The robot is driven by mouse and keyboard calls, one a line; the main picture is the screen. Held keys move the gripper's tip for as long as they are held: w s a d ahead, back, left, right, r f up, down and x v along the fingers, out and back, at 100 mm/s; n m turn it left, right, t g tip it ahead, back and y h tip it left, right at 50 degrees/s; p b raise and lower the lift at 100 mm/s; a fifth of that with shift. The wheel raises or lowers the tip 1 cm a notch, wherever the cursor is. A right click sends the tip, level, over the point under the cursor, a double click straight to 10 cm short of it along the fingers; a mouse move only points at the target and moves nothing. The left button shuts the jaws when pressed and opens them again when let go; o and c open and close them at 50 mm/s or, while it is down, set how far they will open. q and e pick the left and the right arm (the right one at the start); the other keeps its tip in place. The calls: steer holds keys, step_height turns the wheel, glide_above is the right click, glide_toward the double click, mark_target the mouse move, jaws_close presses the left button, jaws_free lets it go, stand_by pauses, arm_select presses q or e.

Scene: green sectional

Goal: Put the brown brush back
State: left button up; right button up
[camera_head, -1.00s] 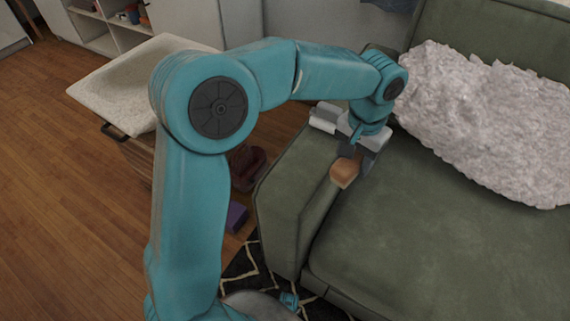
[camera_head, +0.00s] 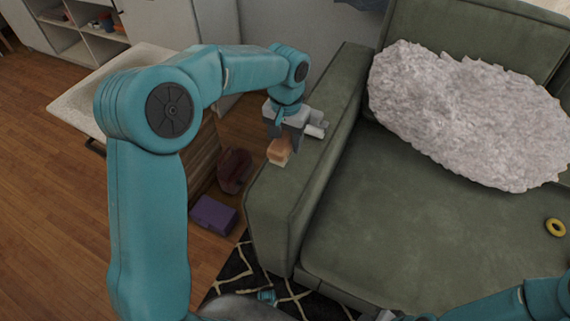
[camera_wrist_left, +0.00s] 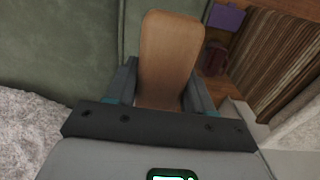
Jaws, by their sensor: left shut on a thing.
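The brown brush (camera_head: 279,151) is in my left gripper (camera_head: 283,139), above the sofa's left armrest, its brown face and pale edge showing in the head view. In the left wrist view the brush (camera_wrist_left: 167,52) stands upright in the picture as a smooth brown, rounded slab between the two fingers of the left gripper (camera_wrist_left: 160,85). The left gripper is shut on it. Its lower part is hidden by the gripper body. My right arm enters at the bottom right of the head view; only a small grey part shows at the edge, and its jaws cannot be made out.
The green sofa (camera_head: 385,230) holds a fluffy white cushion (camera_head: 465,115) and a yellow ring (camera_head: 555,228). Left of the armrest are a purple box (camera_head: 214,214) and a dark red object (camera_head: 234,170) on the floor. A wooden cabinet with a pale top (camera_head: 75,108) stands behind my left arm.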

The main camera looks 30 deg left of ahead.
mark_target(286, 134)
arm_select(q)
step_height(286, 134, down, 9)
steer(key=shift+r+b, duration=0.1)
steer(key=shift+b, duration=0.65)
steer(key=shift+f, duration=0.3)
steer(key=o, duration=0.9)
steer(key=shift+r, duration=0.1)
steer(key=shift+o, duration=0.2)
steer(key=shift+r, duration=0.2)
step_height(286, 134, up, 12)
steer(key=p, duration=0.2)
steer(key=shift+p, duration=0.3)
